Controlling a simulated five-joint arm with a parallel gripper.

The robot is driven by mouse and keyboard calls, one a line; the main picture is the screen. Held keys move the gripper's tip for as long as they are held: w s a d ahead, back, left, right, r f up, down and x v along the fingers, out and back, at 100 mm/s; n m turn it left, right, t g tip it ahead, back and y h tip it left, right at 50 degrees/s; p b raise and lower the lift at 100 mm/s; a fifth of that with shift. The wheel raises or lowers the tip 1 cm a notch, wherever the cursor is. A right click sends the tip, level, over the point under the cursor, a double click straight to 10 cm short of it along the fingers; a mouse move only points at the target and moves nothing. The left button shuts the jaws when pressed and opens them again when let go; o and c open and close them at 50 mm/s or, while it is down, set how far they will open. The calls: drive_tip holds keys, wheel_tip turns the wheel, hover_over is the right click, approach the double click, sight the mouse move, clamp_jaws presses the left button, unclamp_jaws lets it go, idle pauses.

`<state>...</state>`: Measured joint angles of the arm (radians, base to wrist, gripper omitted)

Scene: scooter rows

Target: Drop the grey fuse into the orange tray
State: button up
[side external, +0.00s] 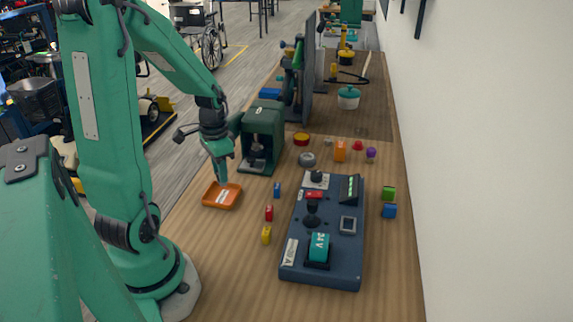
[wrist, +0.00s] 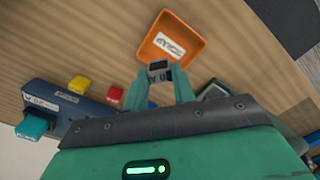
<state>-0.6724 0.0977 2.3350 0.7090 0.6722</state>
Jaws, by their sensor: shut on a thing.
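My gripper (side external: 221,178) points down over the orange tray (side external: 233,199), close to its back edge in the side view. In the wrist view, my gripper (wrist: 161,80) is shut on the grey fuse (wrist: 159,67), a small grey block with a dark face held between the fingertips. The orange tray (wrist: 190,34) lies beyond the fuse there, with a white label on its floor. The fuse overlaps the tray's near edge in that picture; its height above the tray is hard to tell. I cannot make out the fuse in the side view.
Blue (side external: 277,190), red (side external: 268,213) and yellow (side external: 266,235) fuses lie right of the tray. A dark blue control panel (side external: 341,262) stands farther right. A dark green machine (side external: 262,120) stands behind the tray. The wooden table is clear in front of the tray.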

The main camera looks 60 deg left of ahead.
drive_tip(key=o, duration=1)
drive_tip(key=shift+r, duration=0.15)
drive_tip(key=shift+r, duration=3.75)
drive_tip(key=shift+d, duration=0.1)
drive_tip(key=d+r+t, duration=0.2)
drive_tip(key=d+r, duration=0.1)
drive_tip(key=d, duration=0.3)
drive_tip(key=s+d+r+t, duration=0.1)
drive_tip(key=d+r, duration=0.1)
drive_tip(key=d, duration=0.4)
drive_tip(key=d+r+t, duration=0.2)
drive_tip(key=d+r, duration=0.1)
drive_tip(key=d, duration=0.3)
drive_tip(key=shift+s+d+r+t, duration=0.25)
drive_tip(key=shift+d+r+t, duration=0.05)
drive_tip(key=shift+d, duration=0.1)
